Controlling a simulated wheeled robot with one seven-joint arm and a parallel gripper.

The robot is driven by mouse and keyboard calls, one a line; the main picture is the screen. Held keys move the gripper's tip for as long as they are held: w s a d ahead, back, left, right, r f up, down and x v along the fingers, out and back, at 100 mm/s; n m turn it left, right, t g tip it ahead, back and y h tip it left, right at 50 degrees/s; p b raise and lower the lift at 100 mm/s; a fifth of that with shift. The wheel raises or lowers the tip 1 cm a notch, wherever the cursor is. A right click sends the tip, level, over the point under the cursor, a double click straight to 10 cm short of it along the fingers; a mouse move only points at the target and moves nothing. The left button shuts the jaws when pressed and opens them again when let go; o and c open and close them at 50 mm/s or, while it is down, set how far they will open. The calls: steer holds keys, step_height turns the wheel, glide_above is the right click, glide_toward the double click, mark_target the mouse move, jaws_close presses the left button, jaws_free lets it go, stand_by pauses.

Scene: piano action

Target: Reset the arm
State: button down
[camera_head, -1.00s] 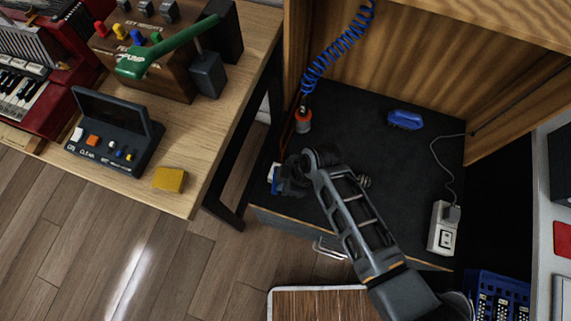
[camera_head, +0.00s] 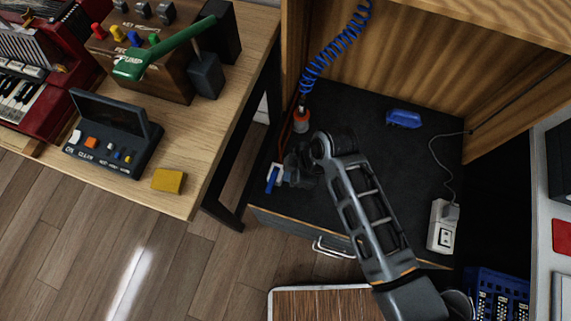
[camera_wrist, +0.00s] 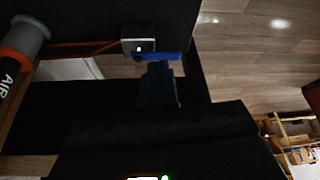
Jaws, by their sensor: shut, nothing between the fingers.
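My gripper (camera_head: 292,172) is at the left front of the black cabinet top, at the end of my bent arm. It is dark and its fingers are hard to make out; it is shut and empty. Beside it, on the left, is a small white fitting with a blue handle (camera_head: 272,180). The blue handle (camera_wrist: 157,56) also shows in the wrist view, next to a metal fitting. Whether the gripper touches the handle is unclear.
An orange-and-grey air fitting (camera_head: 302,122) hangs from a blue coiled hose (camera_head: 335,48) close behind the gripper. A blue brush-like object (camera_head: 404,118) and a white power socket (camera_head: 443,226) lie to the right. A wooden workbench (camera_head: 225,100) stands left.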

steer(key=shift+v, duration=0.85)
steer(key=s+d+r+m+t+h, duration=0.1)
steer(key=s+d+r+m+t, duration=0.3)
steer(key=s, duration=0.4)
steer(key=s+d+r+m+t+h, duration=0.1)
steer(key=s+d+m+t, duration=0.3)
steer(key=s+d+m, duration=0.25)
steer(key=s+d+r+m+t, duration=0.2)
steer(key=s+r, duration=0.1)
steer(key=r, duration=0.5)
steer(key=s+d+r+m+t+h, duration=0.1)
steer(key=s+d+r+m+t, duration=0.1)
steer(key=r, duration=0.6)
steer(key=s+d+r+m+t+h, duration=0.1)
steer(key=s+d+r+m+t, duration=0.1)
steer(key=s+d+r, duration=0.2)
step_height(320, 180, up, 5)
steer(key=s, duration=0.2)
steer(key=shift+s+d+f+t, duration=0.2)
steer(key=shift+s+d+t, duration=0.05)
steer(key=shift+t, duration=0.05)
